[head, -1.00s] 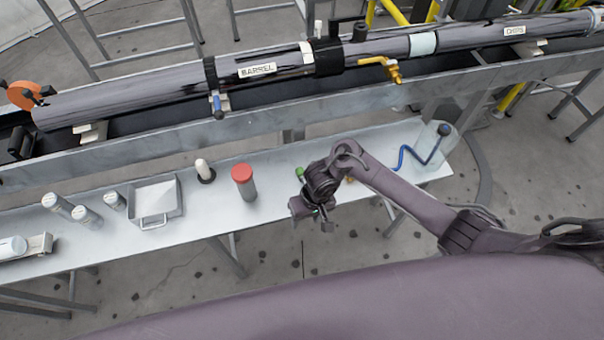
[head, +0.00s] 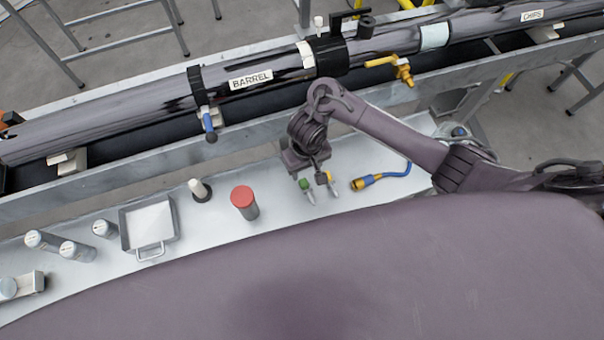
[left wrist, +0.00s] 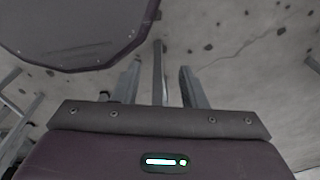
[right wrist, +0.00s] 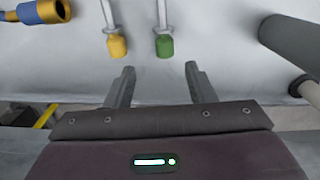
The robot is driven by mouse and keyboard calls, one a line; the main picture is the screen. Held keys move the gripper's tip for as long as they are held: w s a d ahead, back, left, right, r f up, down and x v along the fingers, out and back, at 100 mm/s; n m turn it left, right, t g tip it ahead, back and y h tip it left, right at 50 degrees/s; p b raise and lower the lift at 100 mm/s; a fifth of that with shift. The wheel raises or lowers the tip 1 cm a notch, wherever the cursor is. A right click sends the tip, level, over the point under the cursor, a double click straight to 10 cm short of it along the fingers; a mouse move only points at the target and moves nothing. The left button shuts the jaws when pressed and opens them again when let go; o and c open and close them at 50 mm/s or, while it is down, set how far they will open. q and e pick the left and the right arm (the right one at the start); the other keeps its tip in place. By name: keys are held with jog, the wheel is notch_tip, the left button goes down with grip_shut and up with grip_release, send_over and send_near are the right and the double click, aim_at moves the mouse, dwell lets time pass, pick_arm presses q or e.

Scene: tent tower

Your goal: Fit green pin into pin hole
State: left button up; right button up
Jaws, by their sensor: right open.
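The green pin (head: 306,184) lies on the metal table with its green head toward my right gripper. It also shows in the right wrist view (right wrist: 164,46), its head just beyond the fingertips. My right gripper (right wrist: 163,72) is open and empty, its fingers roughly in line with the pin but apart from it. In the head view the right arm hangs over the table behind the pins. I cannot make out the pin hole in any view. My left gripper (left wrist: 160,75) is open and empty, facing the floor.
A yellow-headed pin (head: 332,184) lies beside the green one. A blue hose with a brass end (head: 372,180) lies right of them. A long tube labelled BARREL (head: 280,73) runs along the rail behind the table.

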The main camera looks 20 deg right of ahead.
aim_at(304, 183)
jog(key=f, duration=0.2)
jog(key=s+f+b, duration=0.1)
jog(key=f, duration=0.1)
jog(key=shift+a, duration=0.2)
jog(key=f, duration=0.1)
jog(key=f+b, duration=0.1)
jog(key=shift+w+a+f, duration=0.1)
jog(key=shift+w+f, duration=0.15)
jog(key=shift+f, duration=0.3)
grip_shut()
pick_arm(q)
jog(key=shift+s+a+f, duration=0.1)
jog(key=shift+s+f, duration=1.05)
jog(key=shift+f, duration=0.05)
pick_arm(e)
jog(key=shift+r, duration=0.1)
